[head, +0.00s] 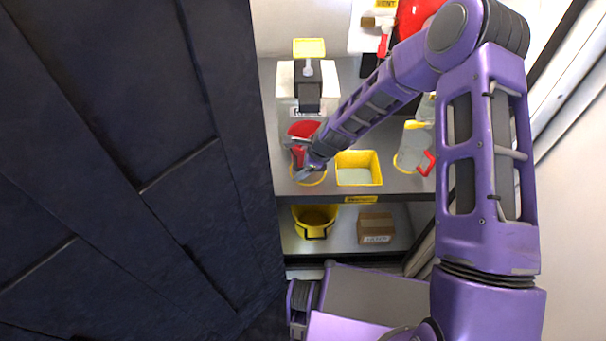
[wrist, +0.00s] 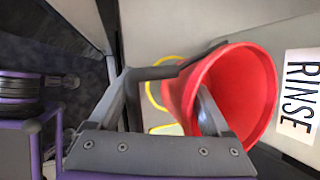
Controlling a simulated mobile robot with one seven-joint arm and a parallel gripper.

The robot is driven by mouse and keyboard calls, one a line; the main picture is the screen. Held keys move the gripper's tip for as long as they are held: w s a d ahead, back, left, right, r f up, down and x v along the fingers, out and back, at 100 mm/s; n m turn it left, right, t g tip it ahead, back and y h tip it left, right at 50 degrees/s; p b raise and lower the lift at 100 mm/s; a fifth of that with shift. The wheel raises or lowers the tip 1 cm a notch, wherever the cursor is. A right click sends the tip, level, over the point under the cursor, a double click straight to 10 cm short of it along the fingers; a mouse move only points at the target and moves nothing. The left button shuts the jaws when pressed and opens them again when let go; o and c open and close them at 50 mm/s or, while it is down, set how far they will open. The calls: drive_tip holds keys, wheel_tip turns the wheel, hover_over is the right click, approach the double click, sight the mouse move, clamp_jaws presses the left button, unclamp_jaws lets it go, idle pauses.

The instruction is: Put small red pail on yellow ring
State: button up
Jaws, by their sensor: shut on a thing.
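The small red pail (head: 303,129) is held at my gripper (head: 306,167) over the upper shelf. In the wrist view the pail (wrist: 262,90) shows its open mouth, and its near wall is between my two fingers (wrist: 168,98). One finger reaches inside the pail and the other is outside. The yellow ring (head: 312,184) lies on the shelf near its front edge, partly hidden under my gripper. In the wrist view an arc of the ring (wrist: 149,94) shows behind the pail. I cannot tell whether the pail touches the ring.
A yellow square tub (head: 358,184) stands just right of the ring. A pale jug (head: 410,152) with a red handle stands farther right. A white dispenser (head: 287,85) is behind. A yellow bucket (head: 314,230) and a brown box (head: 376,224) sit below. A dark door (head: 130,120) fills the left.

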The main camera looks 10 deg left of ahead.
wheel_tip(320, 180, down, 6)
drive_tip(key=shift+r, duration=0.1)
drive_tip(key=o, duration=1.2)
drive_tip(key=shift+o, duration=0.2)
drive_tip(key=v, duration=1.2)
drive_tip(key=shift+p, duration=0.4)
